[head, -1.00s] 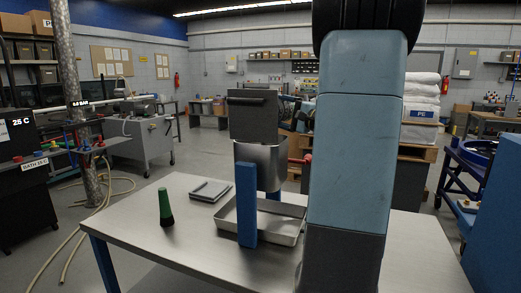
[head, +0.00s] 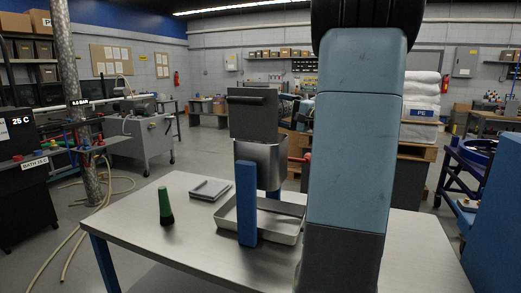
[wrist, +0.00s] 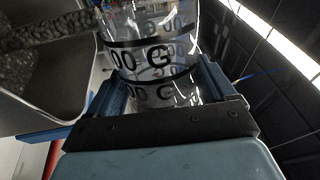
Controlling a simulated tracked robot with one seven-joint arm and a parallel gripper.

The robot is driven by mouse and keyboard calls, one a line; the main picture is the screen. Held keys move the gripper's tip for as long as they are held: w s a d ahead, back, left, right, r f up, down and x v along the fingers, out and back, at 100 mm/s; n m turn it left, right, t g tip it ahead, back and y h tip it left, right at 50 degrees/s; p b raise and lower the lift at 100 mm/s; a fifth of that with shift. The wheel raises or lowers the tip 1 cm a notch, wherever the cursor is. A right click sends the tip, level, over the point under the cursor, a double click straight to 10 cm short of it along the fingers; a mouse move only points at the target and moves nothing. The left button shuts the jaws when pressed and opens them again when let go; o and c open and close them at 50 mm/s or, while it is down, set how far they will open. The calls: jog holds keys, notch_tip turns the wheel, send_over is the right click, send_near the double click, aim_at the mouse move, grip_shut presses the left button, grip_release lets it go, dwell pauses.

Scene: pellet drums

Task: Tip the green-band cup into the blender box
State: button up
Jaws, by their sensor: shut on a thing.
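A grey metal box (wrist: 75,100) holding dark pellets lies to the left of the cup in the wrist view. My arm hides the gripper and cup there.
A steel table (head: 140,222) carries a shallow metal tray (head: 228,228), a grey flat scale-like device (head: 210,190) and a green-handled brush (head: 165,205). The table's left front is clear.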

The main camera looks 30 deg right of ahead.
jog(key=shift+a+r+n, duration=0.1)
jog(key=shift+r+n, duration=0.1)
jog(key=shift+n, duration=0.2)
